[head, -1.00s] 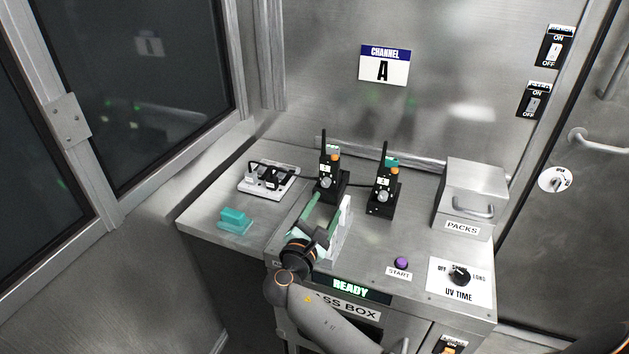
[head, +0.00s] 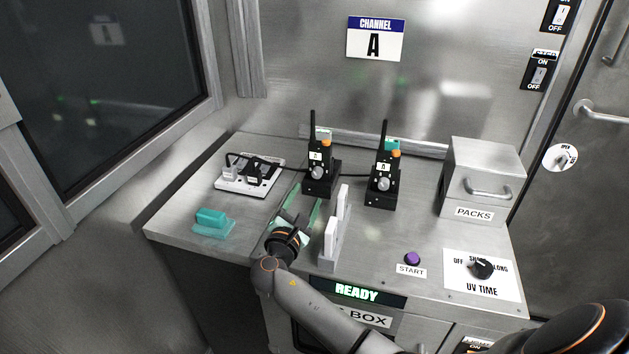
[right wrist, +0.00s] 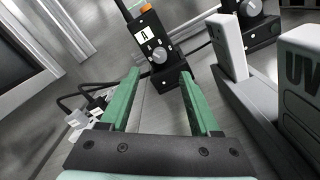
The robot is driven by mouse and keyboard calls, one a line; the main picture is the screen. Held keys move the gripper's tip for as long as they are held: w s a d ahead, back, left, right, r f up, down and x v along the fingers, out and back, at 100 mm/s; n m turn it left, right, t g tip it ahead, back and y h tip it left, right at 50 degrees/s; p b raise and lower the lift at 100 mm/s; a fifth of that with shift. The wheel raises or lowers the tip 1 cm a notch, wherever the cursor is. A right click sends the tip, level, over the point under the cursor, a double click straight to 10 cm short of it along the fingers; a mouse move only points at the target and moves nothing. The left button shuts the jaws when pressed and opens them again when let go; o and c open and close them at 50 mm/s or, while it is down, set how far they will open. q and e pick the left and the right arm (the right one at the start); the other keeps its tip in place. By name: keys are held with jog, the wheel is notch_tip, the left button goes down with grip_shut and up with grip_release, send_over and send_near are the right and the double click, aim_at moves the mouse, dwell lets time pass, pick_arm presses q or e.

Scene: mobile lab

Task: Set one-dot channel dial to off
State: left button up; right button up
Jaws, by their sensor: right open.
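Two black radios stand in black bases: a left one (head: 318,172) and a right one (head: 383,180). Each has an antenna, an orange knob, a label and a grey round dial. The dots marking them are too small to tell apart. My right gripper (head: 307,196) is open and empty, just in front of the left radio's base. In the right wrist view its green fingers (right wrist: 161,76) point at the left radio (right wrist: 152,45), whose grey dial (right wrist: 162,56) lies beyond the fingertips, apparently untouched. The right radio's dial (right wrist: 249,7) shows at the top. My left gripper is out of view.
A pale upright holder (head: 329,252) stands close to the right of my gripper. A power strip (head: 236,182) with plugs and a teal block (head: 210,220) are left. A PACKS box (head: 484,178), purple START button (head: 412,258) and UV TIME knob (head: 481,268) are right.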

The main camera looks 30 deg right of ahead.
aim_at(316, 175)
jog(key=x, duration=0.8)
jog(key=shift+w+d+b, duration=0.2)
jog(key=shift+d+b, duration=0.05)
jog(key=shift+b, duration=0.1)
grip_shut()
